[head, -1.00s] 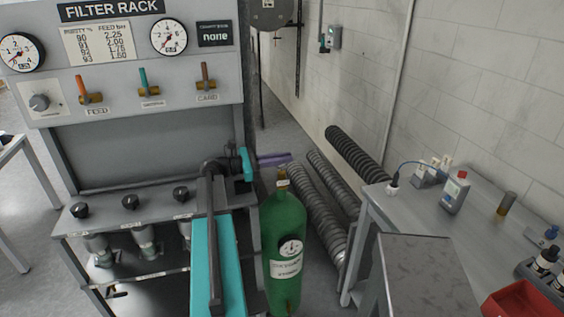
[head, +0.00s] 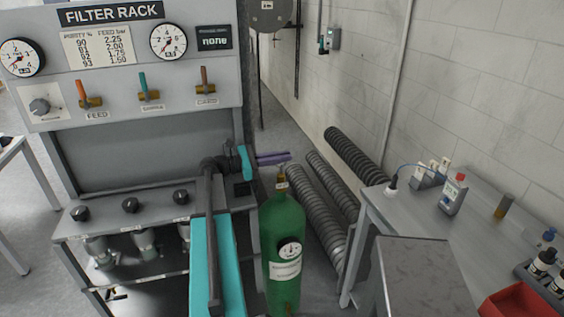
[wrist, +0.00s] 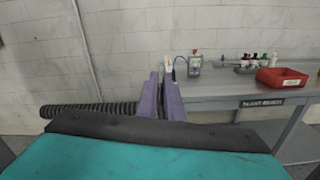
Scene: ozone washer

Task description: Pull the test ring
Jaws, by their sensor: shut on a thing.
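My gripper (head: 284,157) is at the end of my teal and dark grey arm, with its purple fingers pointing right, just above the brass valve (head: 281,180) of the green cylinder (head: 284,222). In the wrist view my gripper (wrist: 162,92) has its two purple fingers close together, with a narrow gap between them. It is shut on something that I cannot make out. I cannot pick out the test ring in either view. The cylinder is not visible in the wrist view.
The filter rack (head: 150,165) with gauges and levers stands at left. Ribbed hoses (head: 318,205) lie behind the cylinder. At right is a grey bench (head: 415,213) with a meter (head: 453,194), bottles (head: 543,262) and a red tray (head: 520,301). A block wall closes off the right side.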

